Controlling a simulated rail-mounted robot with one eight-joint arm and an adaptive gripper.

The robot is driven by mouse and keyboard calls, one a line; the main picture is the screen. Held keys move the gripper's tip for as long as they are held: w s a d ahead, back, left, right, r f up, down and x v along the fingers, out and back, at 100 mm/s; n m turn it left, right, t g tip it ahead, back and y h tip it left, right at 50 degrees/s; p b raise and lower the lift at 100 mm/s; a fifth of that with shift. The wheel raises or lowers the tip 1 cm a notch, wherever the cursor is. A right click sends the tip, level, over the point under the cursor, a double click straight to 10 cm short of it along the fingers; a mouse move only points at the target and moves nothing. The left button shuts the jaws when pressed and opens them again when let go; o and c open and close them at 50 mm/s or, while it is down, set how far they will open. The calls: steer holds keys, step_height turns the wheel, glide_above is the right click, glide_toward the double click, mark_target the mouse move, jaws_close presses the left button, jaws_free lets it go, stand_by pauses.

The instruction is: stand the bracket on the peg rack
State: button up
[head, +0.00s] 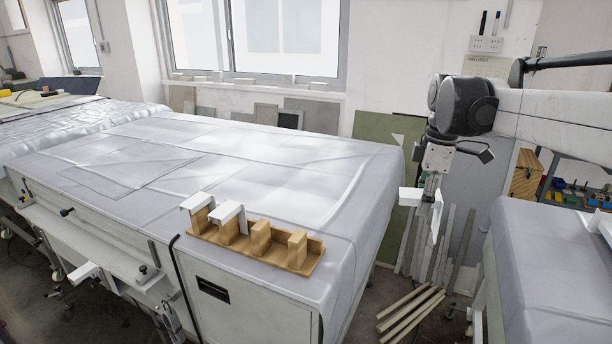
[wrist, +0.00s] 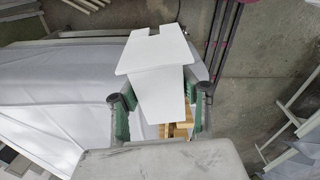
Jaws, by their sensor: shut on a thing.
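The wooden peg rack (head: 308,262) sits near the front right corner of the covered table in the head view. White brackets cap its two left pegs; the two right pegs are bare. My gripper (head: 431,190) is shut on a white bracket (head: 437,218), held in the air to the right of the table, apart from the rack. In the wrist view the bracket (wrist: 158,55) shows between the green-padded fingers of my gripper (wrist: 160,105), its notched plate facing up. A bit of the rack (wrist: 180,131) shows below it, mostly hidden.
The covered table (head: 330,165) has wide free room behind the rack. Another covered table (head: 540,260) stands at the right, with white pieces at its right edge. Wooden strips (head: 410,308) lie on the floor between the tables. Panels lean against the wall behind.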

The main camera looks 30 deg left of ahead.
steer(key=s+a+r+n+p, duration=0.1)
steer(key=s+a+n, duration=0.1)
steer(key=a+n, duration=0.35)
steer(key=s+a+n+p, duration=0.2)
steer(key=s+a+n, duration=0.1)
steer(key=a, duration=0.5)
steer(key=n+g+p, duration=0.1)
steer(key=n+p, duration=0.2)
steer(key=n, duration=0.5)
glide_above(298, 235)
steer(key=shift+h, duration=0.4)
steer(key=shift+f+b, duration=1.75)
steer(key=shift+f, duration=1.9)
steer(key=shift+f+b, duration=1.65)
steer(key=shift+f, duration=0.9)
steer(key=shift+f+b, duration=0.3)
steer(key=shift+f, duration=0.1)
steer(key=o, duration=1.4)
steer(key=shift+c, duration=0.2)
